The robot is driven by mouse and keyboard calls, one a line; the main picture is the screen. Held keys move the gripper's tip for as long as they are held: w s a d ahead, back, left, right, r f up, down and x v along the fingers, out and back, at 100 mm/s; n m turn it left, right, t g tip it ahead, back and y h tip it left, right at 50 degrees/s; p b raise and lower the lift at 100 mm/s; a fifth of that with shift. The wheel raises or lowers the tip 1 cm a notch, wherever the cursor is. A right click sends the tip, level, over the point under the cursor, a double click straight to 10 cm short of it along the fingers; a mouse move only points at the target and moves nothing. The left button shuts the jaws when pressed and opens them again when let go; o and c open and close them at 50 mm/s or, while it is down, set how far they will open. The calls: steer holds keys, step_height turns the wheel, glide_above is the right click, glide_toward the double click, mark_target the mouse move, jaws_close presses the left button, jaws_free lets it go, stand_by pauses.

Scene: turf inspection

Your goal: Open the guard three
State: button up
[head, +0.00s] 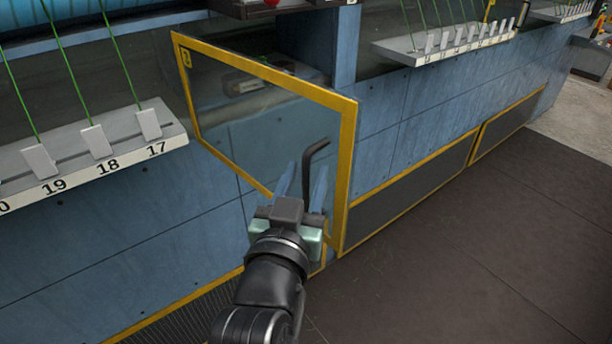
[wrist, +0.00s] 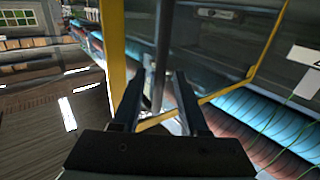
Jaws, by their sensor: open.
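Guard three is a clear panel in a yellow frame (head: 346,170), marked with a small 3 at its top left corner. It appears to stand out at an angle from the blue wall, with its right edge toward me. A dark bent bar handle (head: 314,158) is on the panel near that edge. My gripper (head: 300,180) is at the handle with its fingers apart. In the wrist view the handle (wrist: 160,60) rises between the open fingertips (wrist: 158,85), and the yellow frame (wrist: 117,50) shows behind. Whether the fingers touch the handle I cannot tell.
A white numbered shelf (head: 90,160) with several upright tags and green cords juts out at left. Another such shelf (head: 440,45) is on the wall at right. Yellow-edged dark panels (head: 410,185) line the wall's foot. Dark floor (head: 480,260) lies open at right.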

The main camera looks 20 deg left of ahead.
steer(key=shift+s, duration=0.15)
steer(key=s+d+p, duration=0.1)
steer(key=s+p, duration=0.2)
steer(key=s, duration=0.9)
steer(key=shift+s+d, duration=0.25)
steer(key=shift+s, duration=0.05)
stand_by(0.4)
steer(key=w+d+r+m+t+h+b, duration=0.1)
steer(key=w+d+r+t, duration=0.2)
steer(key=r, duration=0.6)
steer(key=w+d+r+t+b, duration=0.1)
steer(key=w+d+r+t, duration=0.15)
steer(key=r, duration=0.55)
steer(key=s+d+r+t, duration=0.2)
steer(key=d+r, duration=0.1)
steer(key=r, duration=0.5)
steer(key=s+d+r+t+h+b, duration=0.1)
steer(key=s+d+r+t, duration=0.1)
steer(key=r, duration=0.6)
steer(key=shift+s+d+b, duration=0.2)
steer(key=shift+d+b, duration=0.1)
steer(key=shift+d, duration=0.3)
